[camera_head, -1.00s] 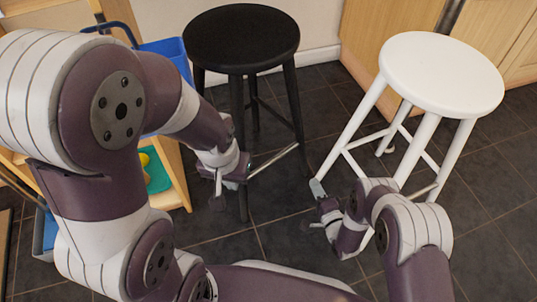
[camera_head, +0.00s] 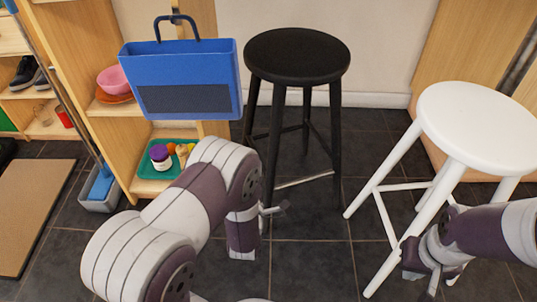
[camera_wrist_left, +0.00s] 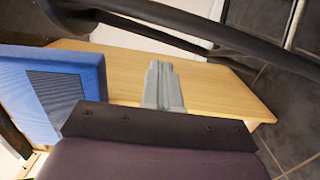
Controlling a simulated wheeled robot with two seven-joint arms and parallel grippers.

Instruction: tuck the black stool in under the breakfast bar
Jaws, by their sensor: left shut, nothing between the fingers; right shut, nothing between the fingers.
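The black stool (camera_head: 297,57) stands upright on the dark tile floor in the middle of the head view, in front of a pale wall. My left gripper (camera_head: 274,210) is shut and empty, low by the stool's near left leg; contact cannot be told. In the left wrist view the shut fingers (camera_wrist_left: 165,85) show over a wooden surface, with black stool parts (camera_wrist_left: 200,35) crossing above. My right gripper (camera_head: 433,287) is shut and empty, low by the white stool's legs. I cannot make out the breakfast bar for certain.
The white stool (camera_head: 478,125) stands right of the black one. Wooden panels (camera_head: 460,50) stand at right. Tiles between the stools are clear.

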